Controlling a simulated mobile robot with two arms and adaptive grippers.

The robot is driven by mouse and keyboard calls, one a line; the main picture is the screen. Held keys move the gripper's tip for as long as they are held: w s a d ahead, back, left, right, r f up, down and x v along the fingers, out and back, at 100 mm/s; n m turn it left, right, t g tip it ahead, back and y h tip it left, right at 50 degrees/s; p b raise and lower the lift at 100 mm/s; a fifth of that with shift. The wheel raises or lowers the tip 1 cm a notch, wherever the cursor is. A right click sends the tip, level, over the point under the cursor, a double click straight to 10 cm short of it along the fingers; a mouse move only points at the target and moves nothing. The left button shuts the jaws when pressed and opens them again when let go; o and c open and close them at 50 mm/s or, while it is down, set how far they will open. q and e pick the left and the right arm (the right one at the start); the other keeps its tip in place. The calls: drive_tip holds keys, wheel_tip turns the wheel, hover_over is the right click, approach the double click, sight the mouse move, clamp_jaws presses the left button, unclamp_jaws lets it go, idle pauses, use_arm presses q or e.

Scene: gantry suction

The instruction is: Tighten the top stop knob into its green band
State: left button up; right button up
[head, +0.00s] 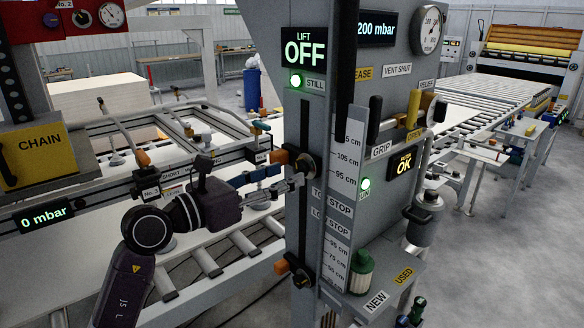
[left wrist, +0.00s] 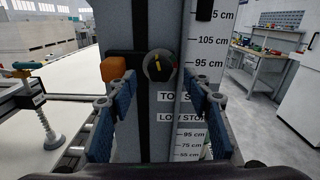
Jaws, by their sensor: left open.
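The top stop knob (head: 305,165) is a dark round knob on the grey column, beside an orange block (head: 280,157). Nothing is between the pads. My right gripper is not in view.
A low stop knob (head: 302,278) with another orange block sits lower on the column. The centimetre scale (head: 346,182) runs down beside them. A grip lever (head: 375,118) and a green-topped jar (head: 361,270) are to the right. A frame with suction cups stands left.

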sight(297, 170)
use_arm(q)
drive_tip(key=shift+p+x, duration=0.3)
drive_tip(key=shift+x, duration=1.25)
drive_tip(key=shift+c, duration=0.5)
drive_tip(key=c, duration=1)
drive_tip(key=shift+f+m+b, duration=0.2)
drive_tip(key=shift+m+b, duration=0.7)
drive_tip(key=shift+b, duration=0.35)
drive_tip(key=shift+c, duration=0.2)
drive_tip(key=m+b, duration=0.3)
drive_tip(key=b, duration=0.1)
drive_tip(key=shift+r+m+b, duration=0.2)
drive_tip(key=shift+m+b, duration=0.6)
drive_tip(key=o, duration=1.1)
